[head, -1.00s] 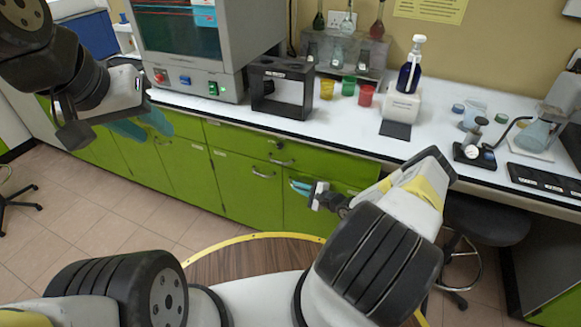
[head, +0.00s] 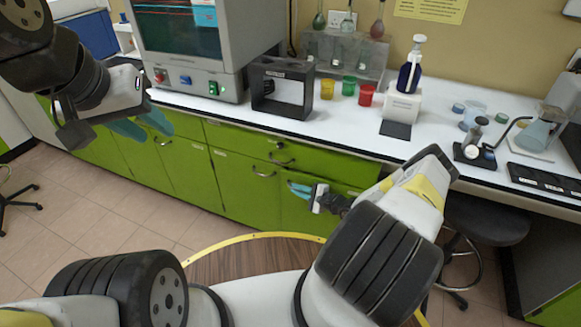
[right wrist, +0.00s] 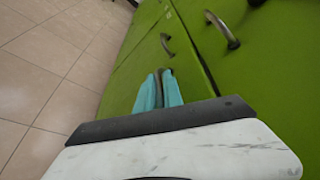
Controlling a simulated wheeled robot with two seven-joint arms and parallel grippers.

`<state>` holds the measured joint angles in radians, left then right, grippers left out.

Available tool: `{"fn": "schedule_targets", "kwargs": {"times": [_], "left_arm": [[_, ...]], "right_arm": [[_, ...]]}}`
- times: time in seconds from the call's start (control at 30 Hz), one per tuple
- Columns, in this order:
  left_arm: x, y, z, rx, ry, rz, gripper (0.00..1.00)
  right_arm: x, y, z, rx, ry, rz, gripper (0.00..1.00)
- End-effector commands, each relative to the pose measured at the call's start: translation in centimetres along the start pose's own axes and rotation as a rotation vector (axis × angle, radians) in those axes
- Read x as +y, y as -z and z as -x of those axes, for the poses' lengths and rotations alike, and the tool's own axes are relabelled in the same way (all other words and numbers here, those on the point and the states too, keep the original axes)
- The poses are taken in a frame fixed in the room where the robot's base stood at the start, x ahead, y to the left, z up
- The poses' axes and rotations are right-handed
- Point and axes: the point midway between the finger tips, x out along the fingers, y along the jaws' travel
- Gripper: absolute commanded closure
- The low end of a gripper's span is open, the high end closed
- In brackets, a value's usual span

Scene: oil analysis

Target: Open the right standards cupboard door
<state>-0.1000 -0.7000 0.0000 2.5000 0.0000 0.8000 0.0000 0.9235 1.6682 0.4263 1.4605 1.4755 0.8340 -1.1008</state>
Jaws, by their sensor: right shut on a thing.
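The right standards cupboard door (head: 296,216) is a green panel under the white bench, partly hidden behind my right arm. It looks closed or nearly closed; I cannot tell whether there is a small gap. My right gripper (head: 299,188) is at its upper part, with teal fingers. In the right wrist view the fingers (right wrist: 158,90) are shut on the door's handle (right wrist: 166,73), which is mostly hidden between them. The neighbouring left door (head: 242,188) is closed, with its metal handle (head: 263,174) free. My left gripper (head: 143,128) is open and empty in front of the cupboards further left.
A drawer handle (head: 282,161) sits just above the doors. A black stool (head: 487,222) stands to the right of my right arm. The bench top (head: 340,119) carries a black frame, coloured cups and a pump bottle.

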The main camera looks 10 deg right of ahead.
Motion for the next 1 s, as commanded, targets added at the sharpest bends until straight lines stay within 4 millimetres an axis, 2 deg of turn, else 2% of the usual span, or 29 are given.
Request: {"fn": "schedule_targets", "kwargs": {"times": [0.03,0.27,0.47,0.7,1.0], "left_arm": [[0.0,0.0,0.0,0.0,0.0,0.0,0.64],[0.0,0.0,0.0,0.0,0.0,0.0,0.64],[0.0,0.0,0.0,0.0,0.0,0.0,0.64],[0.0,0.0,0.0,0.0,0.0,0.0,0.64],[0.0,0.0,0.0,0.0,0.0,0.0,0.64]], "right_arm": [[0.9,-0.4,0.5,-0.017,-0.025,0.003,1.0],[3.6,-3.7,3.1,-0.161,-0.115,0.041,1.0],[6.3,-6.6,6.7,-0.316,-0.212,0.082,1.0],[9.2,-9.2,12.0,-0.506,-0.329,0.131,1.0],[12.1,-10.8,19.4,-0.742,-0.475,0.192,1.0]]}}
